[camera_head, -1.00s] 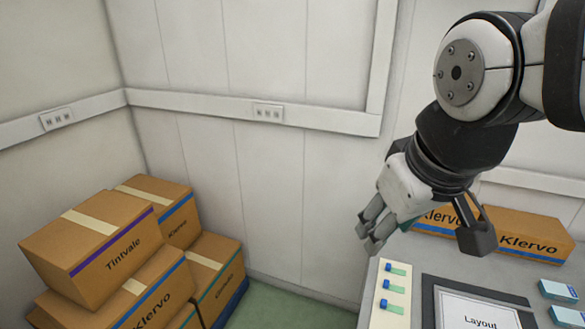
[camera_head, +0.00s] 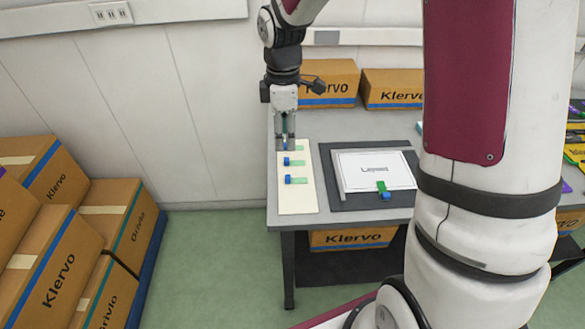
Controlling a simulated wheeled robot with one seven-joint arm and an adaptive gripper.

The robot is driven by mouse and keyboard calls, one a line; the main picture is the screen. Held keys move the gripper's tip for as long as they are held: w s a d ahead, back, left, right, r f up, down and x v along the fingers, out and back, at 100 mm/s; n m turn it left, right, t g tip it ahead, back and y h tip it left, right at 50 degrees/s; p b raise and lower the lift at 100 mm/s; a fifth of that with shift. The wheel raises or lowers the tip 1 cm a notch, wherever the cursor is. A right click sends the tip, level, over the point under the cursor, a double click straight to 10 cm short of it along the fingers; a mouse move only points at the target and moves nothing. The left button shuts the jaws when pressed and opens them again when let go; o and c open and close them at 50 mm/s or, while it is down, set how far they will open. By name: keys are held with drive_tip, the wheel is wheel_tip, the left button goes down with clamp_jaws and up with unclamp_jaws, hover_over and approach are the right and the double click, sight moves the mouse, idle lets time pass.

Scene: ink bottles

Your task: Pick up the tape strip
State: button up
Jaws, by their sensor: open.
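A cream card (camera_head: 297,202) lies at the left end of the grey table and carries three tape strips, each green with a blue end. The near strip (camera_head: 301,180) and the middle strip (camera_head: 299,162) show whole.
The Layout sheet lies on a dark board (camera_head: 340,200) right of the card. Stacked cartons (camera_head: 90,250) stand on the floor at left. My own arm hides the table's right part.

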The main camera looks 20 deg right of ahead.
sight(287, 177)
wheel_tip(287, 177, down, 14)
drive_tip(key=shift+s+d+f, duration=0.1)
drive_tip(key=c, duration=0.8)
